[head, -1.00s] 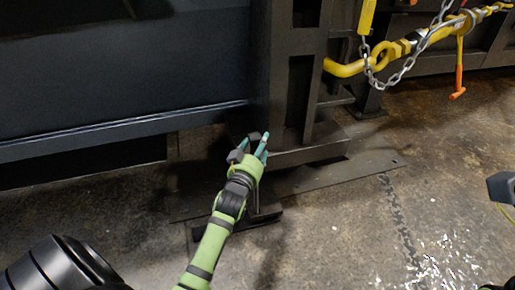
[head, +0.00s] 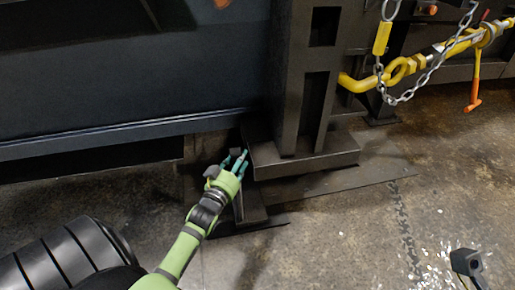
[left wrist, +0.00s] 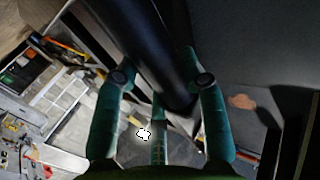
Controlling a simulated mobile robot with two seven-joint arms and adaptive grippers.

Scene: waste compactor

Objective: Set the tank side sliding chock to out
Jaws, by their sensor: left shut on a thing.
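The tank side sliding chock (head: 252,210) is a dark metal piece with a flat foot on the floor plate, just left of the foot of the dark column. My left gripper (head: 240,160), with green fingers, is shut on the chock's upright dark bar. In the left wrist view the dark bar (left wrist: 145,50) runs between the teal fingers of my left gripper (left wrist: 160,95). The fingers hide part of the bar, and my forearm covers part of the chock in the head view. My right gripper does not show clearly.
The dark column (head: 300,90) stands right beside the chock, with the dark tank wall (head: 120,70) to the left. A yellow turnbuckle (head: 400,70) and chain hang at the upper right. Open concrete floor (head: 340,235) lies in front.

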